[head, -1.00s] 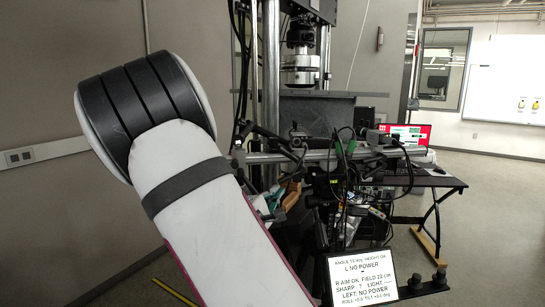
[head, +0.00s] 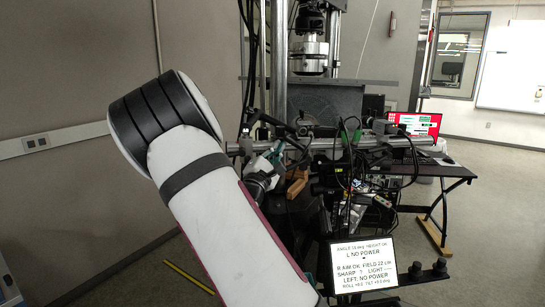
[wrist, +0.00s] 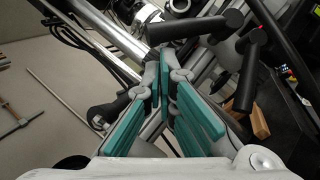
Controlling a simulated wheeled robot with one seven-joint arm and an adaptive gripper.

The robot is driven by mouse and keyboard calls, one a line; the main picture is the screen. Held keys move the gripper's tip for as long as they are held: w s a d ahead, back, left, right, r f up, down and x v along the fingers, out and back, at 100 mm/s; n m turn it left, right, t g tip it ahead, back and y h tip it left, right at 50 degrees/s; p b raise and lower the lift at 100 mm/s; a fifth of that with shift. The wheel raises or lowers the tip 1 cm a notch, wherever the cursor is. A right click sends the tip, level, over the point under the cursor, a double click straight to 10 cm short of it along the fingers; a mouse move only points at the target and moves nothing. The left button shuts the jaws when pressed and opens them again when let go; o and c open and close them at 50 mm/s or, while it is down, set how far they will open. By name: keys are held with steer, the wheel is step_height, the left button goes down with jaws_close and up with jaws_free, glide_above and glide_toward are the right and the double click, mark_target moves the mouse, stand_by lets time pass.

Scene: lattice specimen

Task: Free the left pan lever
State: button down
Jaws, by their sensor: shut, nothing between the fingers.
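Black lever handles on a silver tripod-style head show at the top of the wrist view: one lies across the top (wrist: 195,27), another slants down at the right (wrist: 247,75). A third black knob or handle (wrist: 107,110) is left of the fingers. I cannot tell for sure which is the left pan lever. My gripper (wrist: 162,75) is shut and empty, its teal fingers pointing up toward the head, below the top handle. In the head view my gripper (head: 274,158) is beside the left part of the silver rail (head: 345,144), partly hidden by my arm.
A test machine with a cylindrical grip (head: 309,57) stands behind the rail. Cables and black gear crowd the rail's middle. A status panel (head: 364,263) reads "L NO POWER" and "R AIM OK". A desk with a red screen (head: 415,124) is at the right. Floor is open at left.

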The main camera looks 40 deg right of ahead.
steer(key=shift+w+d+r, duration=0.2)
steer(key=shift+w+d, duration=0.05)
steer(key=shift+d, duration=0.2)
steer(key=m, duration=0.1)
steer(key=r+g, duration=0.1)
steer(key=s+r+m, duration=0.1)
steer(key=shift+d+m+g+p, duration=0.25)
steer(key=shift+m+g+p, duration=0.05)
steer(key=shift+p, duration=0.05)
steer(key=shift+s, duration=0.1)
